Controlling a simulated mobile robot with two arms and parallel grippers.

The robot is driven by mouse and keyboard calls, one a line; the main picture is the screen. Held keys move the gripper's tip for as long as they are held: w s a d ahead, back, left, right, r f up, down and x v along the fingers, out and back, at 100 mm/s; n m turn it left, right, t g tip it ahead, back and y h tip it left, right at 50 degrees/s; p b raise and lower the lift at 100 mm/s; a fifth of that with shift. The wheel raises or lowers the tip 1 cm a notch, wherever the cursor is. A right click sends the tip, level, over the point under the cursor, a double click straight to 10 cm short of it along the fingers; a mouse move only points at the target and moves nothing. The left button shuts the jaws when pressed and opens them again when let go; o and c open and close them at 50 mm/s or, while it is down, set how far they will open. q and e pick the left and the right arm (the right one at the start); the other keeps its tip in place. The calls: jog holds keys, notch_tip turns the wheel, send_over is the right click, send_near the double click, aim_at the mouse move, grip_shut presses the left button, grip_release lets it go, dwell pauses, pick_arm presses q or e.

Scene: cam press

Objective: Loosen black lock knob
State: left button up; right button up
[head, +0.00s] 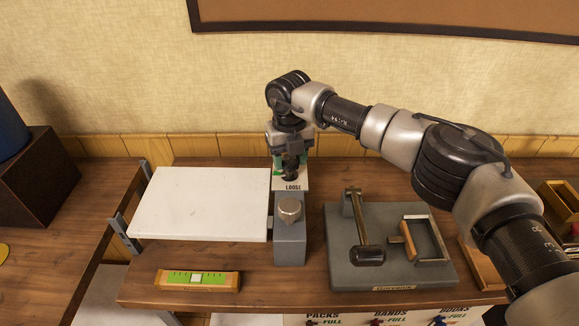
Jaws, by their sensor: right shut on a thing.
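My right arm comes in from the right, and my right gripper (291,161) points down at the back end of the grey clamp block. It is shut on the black lock knob (290,175), which shows only as a small dark shape under the fingers. A pale plate with the word LOOSE (293,187) lies just in front of the knob. Green parts show beside the gripper. The knob's exact turn is hidden. My left gripper is not in view.
A white board (200,204) lies left of the grey block (290,245) with its round metal knob (290,208). A grey press base (340,275) with a lever handle (361,228) stands to the right. A green level (198,280) lies at the front left.

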jog(key=n+b, duration=0.2)
jog(key=n, duration=0.1)
jog(key=shift+f, duration=0.15)
jog(key=n+b, duration=0.1)
jog(key=n, duration=0.1)
jog(key=shift+n, duration=0.3)
jog(key=n+b, duration=0.1)
jog(key=n, duration=0.3)
jog(key=shift+r+n+b, duration=0.2)
jog(key=shift+n+b, duration=0.2)
jog(key=o, duration=0.9)
jog(key=shift+r, duration=0.1)
